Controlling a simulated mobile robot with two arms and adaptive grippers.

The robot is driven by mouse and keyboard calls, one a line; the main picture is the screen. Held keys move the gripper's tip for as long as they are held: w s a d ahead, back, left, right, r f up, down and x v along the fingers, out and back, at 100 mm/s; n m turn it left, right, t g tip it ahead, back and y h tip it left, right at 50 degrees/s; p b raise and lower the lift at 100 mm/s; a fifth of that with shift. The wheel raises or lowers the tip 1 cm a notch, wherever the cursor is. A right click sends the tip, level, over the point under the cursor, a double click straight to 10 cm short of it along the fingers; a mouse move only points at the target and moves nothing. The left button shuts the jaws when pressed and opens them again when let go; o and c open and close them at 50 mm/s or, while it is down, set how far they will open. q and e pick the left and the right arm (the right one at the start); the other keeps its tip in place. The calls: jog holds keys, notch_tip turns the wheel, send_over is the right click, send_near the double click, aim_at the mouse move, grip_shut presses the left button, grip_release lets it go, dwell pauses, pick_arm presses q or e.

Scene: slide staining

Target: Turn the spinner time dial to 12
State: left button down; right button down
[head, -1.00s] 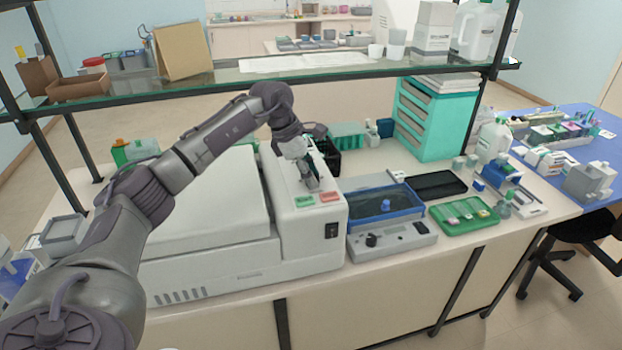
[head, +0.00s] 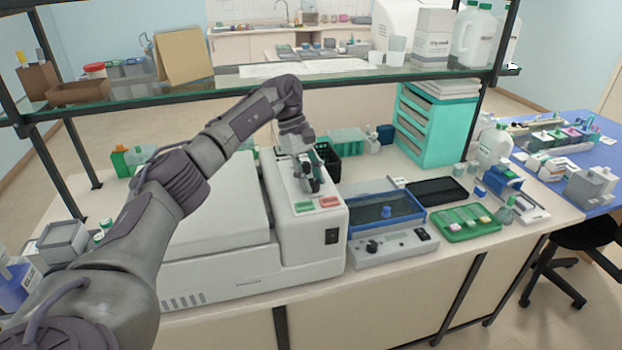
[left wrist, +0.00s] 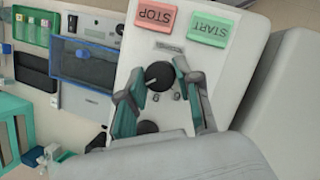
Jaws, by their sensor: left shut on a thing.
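The spinner (head: 240,262) is the large white machine under my left arm. Its sloped front panel shows a red STOP button (left wrist: 156,16) and a green START button (left wrist: 209,30), upside down in the left wrist view. Two round black dials sit on the panel there: one dial (left wrist: 159,75) between my fingertips, and another dial (left wrist: 147,127) closer to my wrist. My left gripper (head: 313,188) points down at the panel, shut on the dial nearer the buttons; it also shows in the left wrist view (left wrist: 160,78). My right gripper is out of view.
A blue-rimmed bath (head: 388,226) with a knobbed control front stands right of the spinner. A green slide tray (head: 470,235) and a black tray (head: 440,187) lie beyond it. A glass shelf (head: 350,74) crosses above the bench. A black basket (head: 328,155) stands behind the spinner.

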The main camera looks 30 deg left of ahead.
pick_arm(q)
jog(key=shift+r, duration=0.1)
dwell(0.5)
jog(key=c, duration=0.8)
grip_release()
jog(key=v, duration=1.2)
jog(key=shift+w, duration=0.15)
